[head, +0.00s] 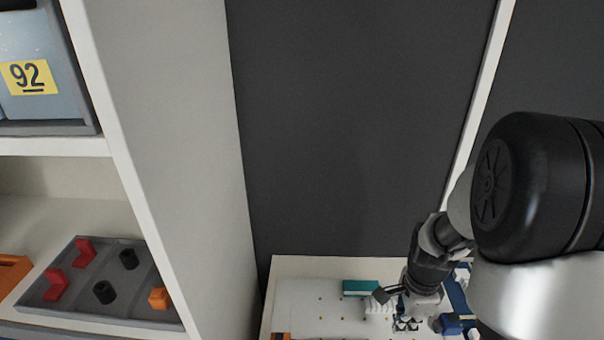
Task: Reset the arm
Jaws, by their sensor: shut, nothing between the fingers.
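My arm comes in from the right edge of the head view, its large black and white joint close to the camera. It reaches down to a white surface at the bottom. My gripper (405,323) is small in the view, at the lower right, over or close to that surface. Its fingers are shut with nothing seen between them. A teal block (360,287) lies just left of my wrist. Blue items (458,305) show right of the gripper, partly hidden by my arm.
The white surface (300,295) has small orange dots and is mostly clear at left. A shelf at left holds a grey tray (75,300) with red, black and orange pieces. Above it stands a grey bin with a yellow 92 label (30,77). Dark panels stand behind.

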